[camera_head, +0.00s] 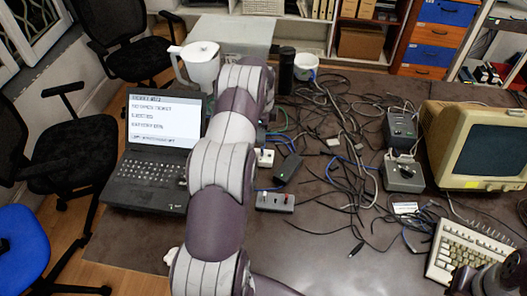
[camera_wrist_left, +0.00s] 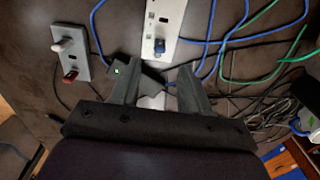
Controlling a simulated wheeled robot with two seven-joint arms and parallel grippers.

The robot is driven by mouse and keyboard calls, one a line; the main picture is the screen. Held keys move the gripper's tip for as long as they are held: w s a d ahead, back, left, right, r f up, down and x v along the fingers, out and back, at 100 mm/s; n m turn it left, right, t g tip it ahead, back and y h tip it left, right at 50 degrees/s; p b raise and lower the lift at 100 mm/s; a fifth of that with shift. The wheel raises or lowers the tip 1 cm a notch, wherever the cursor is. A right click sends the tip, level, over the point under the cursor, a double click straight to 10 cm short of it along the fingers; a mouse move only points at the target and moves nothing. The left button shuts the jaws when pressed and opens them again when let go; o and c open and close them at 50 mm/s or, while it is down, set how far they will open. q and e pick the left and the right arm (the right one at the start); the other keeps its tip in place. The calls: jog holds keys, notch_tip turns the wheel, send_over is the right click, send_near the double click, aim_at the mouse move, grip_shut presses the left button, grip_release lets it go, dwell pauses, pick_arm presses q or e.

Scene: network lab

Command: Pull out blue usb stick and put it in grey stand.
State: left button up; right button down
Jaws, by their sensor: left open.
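In the left wrist view the blue usb stick (camera_wrist_left: 158,46) sits at the near end of a pale hub (camera_wrist_left: 163,22). The grey stand (camera_wrist_left: 70,48) lies to the left, with a white stick and a red stick in it. My left gripper (camera_wrist_left: 160,66) is open and empty, its fingertips just short of the blue stick. In the head view the stand (camera_head: 275,201) lies on the table, and the hub (camera_head: 265,158) is partly behind my left arm, which hides most of that gripper. Part of my right gripper (camera_head: 466,280) shows at the bottom right corner, its jaws unclear.
A black adapter (camera_head: 287,167) lies between hub and stand. Tangled cables (camera_head: 335,130) cover the table to the right. A laptop (camera_head: 155,150) stands left, a white jug (camera_head: 201,65) behind it. An old monitor (camera_head: 470,145) and keyboard (camera_head: 468,250) are at the right.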

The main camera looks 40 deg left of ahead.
aim_at(262, 148)
pick_arm(q)
notch_tip(262, 148, down, 9)
jog(key=b, duration=0.5)
jog(key=shift+b, duration=0.3)
jog(key=shift+r, duration=0.1)
dwell(0.4)
grip_shut()
jog(key=shift+r, duration=0.1)
jog(key=shift+r+p, duration=2.05)
jog(key=shift+r, duration=0.9)
jog(key=shift+r+p, duration=1.35)
jog(key=shift+r, duration=0.65)
